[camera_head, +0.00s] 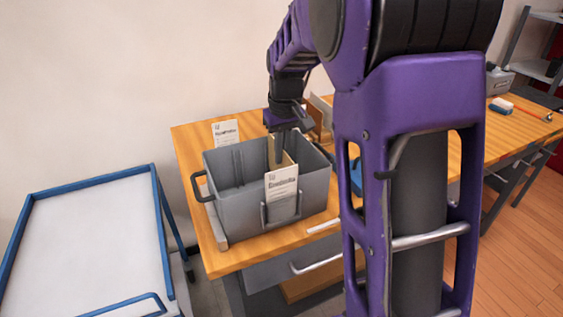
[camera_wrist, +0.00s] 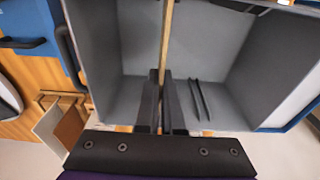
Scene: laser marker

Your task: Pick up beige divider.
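The beige divider (camera_head: 287,158) stands upright inside the grey bin (camera_head: 235,212) on the wooden table. In the wrist view the divider (camera_wrist: 167,38) shows as a thin edge-on strip running across the bin (camera_wrist: 115,55). My gripper (camera_head: 277,150) reaches down into the bin from above. In the wrist view my gripper's two dark fingers (camera_wrist: 161,105) lie close on either side of the divider's near end, and they look closed on it. The divider's lower part is hidden by the bin's front wall and the label card.
A label card (camera_head: 281,184) sits in a holder on the bin's front. Another card (camera_head: 226,132) stands behind the bin. Beige and brown panels (camera_head: 318,118) stand on the table (camera_head: 188,150) to the right. A blue-framed white cart (camera_head: 90,245) is at left.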

